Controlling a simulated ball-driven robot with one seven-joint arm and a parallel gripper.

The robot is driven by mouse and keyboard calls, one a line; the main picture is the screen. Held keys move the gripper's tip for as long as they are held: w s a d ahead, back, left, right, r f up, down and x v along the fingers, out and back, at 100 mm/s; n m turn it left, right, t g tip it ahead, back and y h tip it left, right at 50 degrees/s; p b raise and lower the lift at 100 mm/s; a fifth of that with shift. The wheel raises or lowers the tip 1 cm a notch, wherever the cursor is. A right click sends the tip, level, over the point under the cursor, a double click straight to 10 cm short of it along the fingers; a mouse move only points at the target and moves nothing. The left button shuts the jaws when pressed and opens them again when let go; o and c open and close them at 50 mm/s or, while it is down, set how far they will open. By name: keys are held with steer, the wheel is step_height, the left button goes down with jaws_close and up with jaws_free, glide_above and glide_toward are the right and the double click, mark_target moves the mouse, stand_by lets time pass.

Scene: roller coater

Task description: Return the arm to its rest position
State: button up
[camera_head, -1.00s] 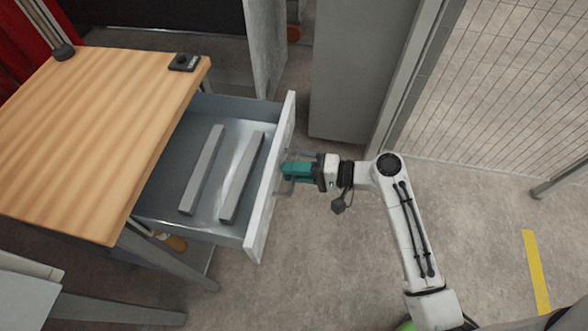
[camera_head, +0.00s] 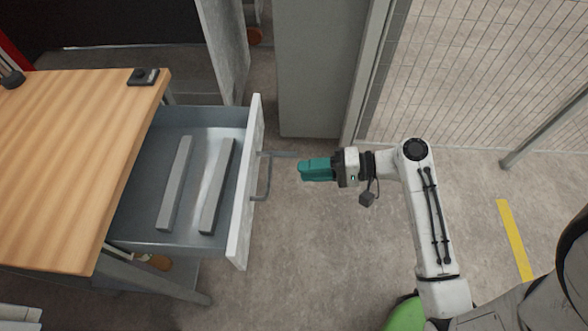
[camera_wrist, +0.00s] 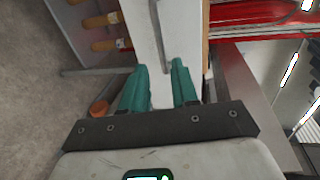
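My gripper (camera_head: 303,170), with teal fingers, is at the end of my white arm in the head view. It is clear of the drawer handle (camera_head: 266,180), a little to its right. In the wrist view my gripper (camera_wrist: 158,70) has its two fingers apart with nothing held between them. The pale drawer front (camera_wrist: 145,30) shows beyond the fingers. The drawer (camera_head: 240,215) stands pulled out from the wooden-topped table (camera_head: 75,150).
Two grey bars (camera_head: 175,185) lie inside the open drawer. A grey cabinet panel (camera_head: 320,65) stands behind, with a wire mesh fence (camera_head: 480,70) at the upper right. The floor (camera_head: 320,260) below my gripper is clear. A black device (camera_head: 143,76) sits on the table corner.

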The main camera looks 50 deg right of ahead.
steer(key=shift+s+d+r, duration=0.1)
steer(key=shift+s+d, duration=0.1)
steer(key=shift+s, duration=0.1)
steer(key=shift+a, duration=0.1)
stand_by(0.3)
